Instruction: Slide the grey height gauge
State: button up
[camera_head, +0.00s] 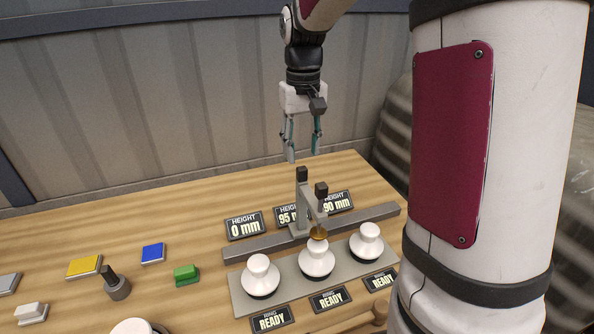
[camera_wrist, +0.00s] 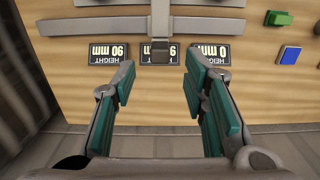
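The grey height gauge (camera_head: 305,206) stands on a dark grey rail (camera_head: 262,246), at the middle sign. It has two black knobs on top and an arm reaching forward over the middle white insulator (camera_head: 317,260), with a brass-coloured tip close to that insulator's top; whether they touch, I cannot tell. In the wrist view the gauge (camera_wrist: 160,18) lies ahead, between my fingers' lines. My gripper (camera_head: 303,156) points down above and behind the gauge, open and empty, with teal finger pads apart; it also shows in the wrist view (camera_wrist: 160,72).
Height signs read 0 mm (camera_head: 245,226), 95 mm, partly hidden, and 90 mm (camera_head: 338,202). White insulators (camera_head: 260,276) (camera_head: 367,242) flank the middle one on a grey plate. READY signs (camera_head: 271,319) stand in front. Yellow (camera_head: 84,267), blue (camera_head: 153,253) and green (camera_head: 186,274) blocks lie left.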

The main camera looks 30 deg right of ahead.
aim_at(302, 168)
notch_tip(302, 168, down, 6)
jog(key=b, duration=0.2)
jog(key=shift+b, duration=0.35)
grip_shut()
